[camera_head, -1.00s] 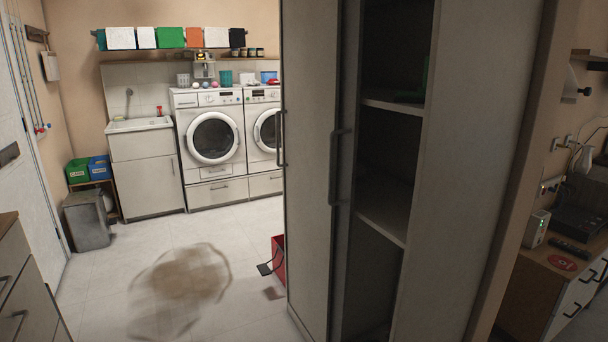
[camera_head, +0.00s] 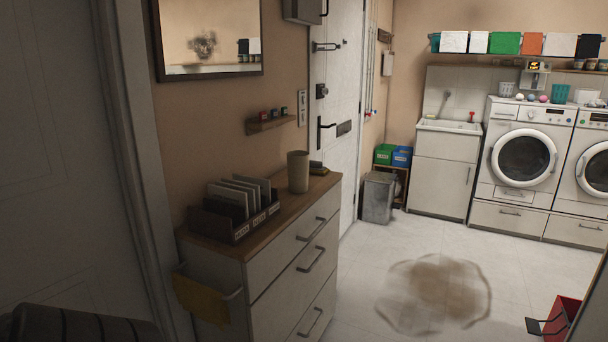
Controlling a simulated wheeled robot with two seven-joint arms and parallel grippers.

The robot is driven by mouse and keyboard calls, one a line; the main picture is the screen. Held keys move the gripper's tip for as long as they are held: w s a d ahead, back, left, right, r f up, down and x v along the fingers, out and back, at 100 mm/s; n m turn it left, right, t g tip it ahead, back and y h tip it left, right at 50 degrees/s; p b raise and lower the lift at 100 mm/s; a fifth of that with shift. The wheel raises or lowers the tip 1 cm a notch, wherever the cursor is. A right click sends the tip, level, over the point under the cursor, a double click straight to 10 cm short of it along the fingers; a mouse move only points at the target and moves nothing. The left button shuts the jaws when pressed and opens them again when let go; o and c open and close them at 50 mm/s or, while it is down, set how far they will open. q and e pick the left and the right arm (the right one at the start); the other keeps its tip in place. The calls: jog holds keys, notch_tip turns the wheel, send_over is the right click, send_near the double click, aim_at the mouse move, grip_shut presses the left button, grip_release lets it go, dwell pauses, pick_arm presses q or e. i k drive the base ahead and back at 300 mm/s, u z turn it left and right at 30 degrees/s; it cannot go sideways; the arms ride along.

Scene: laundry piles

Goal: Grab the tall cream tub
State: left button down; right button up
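A tall, plain, cream-beige cylinder (camera_head: 298,171), which looks like the tall cream tub, stands upright on the wooden top of a drawer chest (camera_head: 290,262). It stands near the far end of the top, by the wall. Nothing touches it from my side, and its near face is unobstructed. Neither of my grippers shows in the head view.
A dark file rack (camera_head: 232,228) with upright folders sits on the chest's near end. A small dark item (camera_head: 318,168) lies behind the cylinder. A yellow cloth (camera_head: 203,299) hangs at the chest's side. A brown stain (camera_head: 440,292) and red bin (camera_head: 562,320) are on the floor.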

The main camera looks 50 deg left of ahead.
aim_at(298, 161)
jog(key=u, duration=0.8)
jog(key=i, duration=2.7)
jog(key=u, duration=1.45)
